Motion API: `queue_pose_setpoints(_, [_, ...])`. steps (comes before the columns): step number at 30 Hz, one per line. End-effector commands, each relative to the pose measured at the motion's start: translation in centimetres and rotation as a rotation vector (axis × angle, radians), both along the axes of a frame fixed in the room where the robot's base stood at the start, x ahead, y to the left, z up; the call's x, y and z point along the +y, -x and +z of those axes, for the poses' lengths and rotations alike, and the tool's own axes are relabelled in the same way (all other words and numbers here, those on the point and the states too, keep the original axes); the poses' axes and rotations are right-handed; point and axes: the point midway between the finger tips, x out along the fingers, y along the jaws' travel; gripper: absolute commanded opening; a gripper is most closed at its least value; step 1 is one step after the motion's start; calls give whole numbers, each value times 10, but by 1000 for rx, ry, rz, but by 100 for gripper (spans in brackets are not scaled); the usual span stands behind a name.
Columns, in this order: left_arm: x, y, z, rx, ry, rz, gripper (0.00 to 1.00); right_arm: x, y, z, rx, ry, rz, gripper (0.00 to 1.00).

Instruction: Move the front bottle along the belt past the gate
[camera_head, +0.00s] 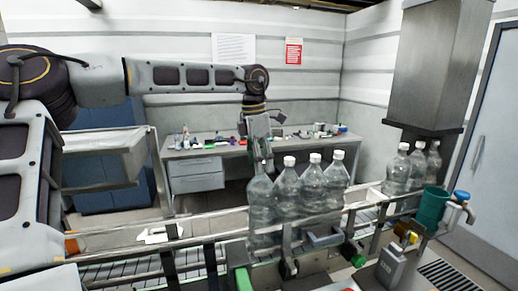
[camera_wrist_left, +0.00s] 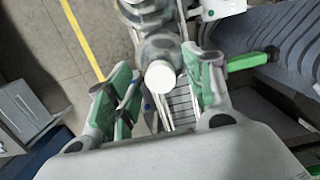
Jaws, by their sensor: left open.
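Several clear bottles with white caps stand upright in a row on the belt (camera_head: 105,273). The front bottle (camera_head: 261,205) is the leftmost one, with the second bottle (camera_head: 287,188) close behind it. My left gripper (camera_head: 262,157) points down at the top of the front bottle and hides its cap in the head view. In the left wrist view the open fingers (camera_wrist_left: 163,88) stand on either side of a white cap (camera_wrist_left: 160,76), with gaps visible. I cannot tell which part of the rail fittings is the gate. My right gripper is not in view.
Metal guide rails (camera_head: 215,240) run along the belt, with a dark clamp (camera_head: 287,262) at the near side. More bottles (camera_head: 397,172) stand right, near a grey metal column (camera_head: 432,70). A teal cup (camera_head: 432,206) is at the right. The belt left of the front bottle looks clear of bottles.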

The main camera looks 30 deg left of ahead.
Motion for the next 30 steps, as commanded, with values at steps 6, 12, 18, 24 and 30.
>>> queue_pose_setpoints(6, [-1,-1,-14,1,1,0,52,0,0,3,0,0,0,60])
queue_pose_setpoints(12, [-1,-1,-18,1,1,1,52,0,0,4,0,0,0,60])
queue_pose_setpoints(18, [-1,-1,-18,1,1,1,50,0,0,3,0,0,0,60])
queue_pose_setpoints(24, [-1,-1,-18,0,0,0,24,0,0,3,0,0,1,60])
queue_pose_setpoints(30, [-1,-1,-17,0,0,0,0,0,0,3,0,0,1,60])
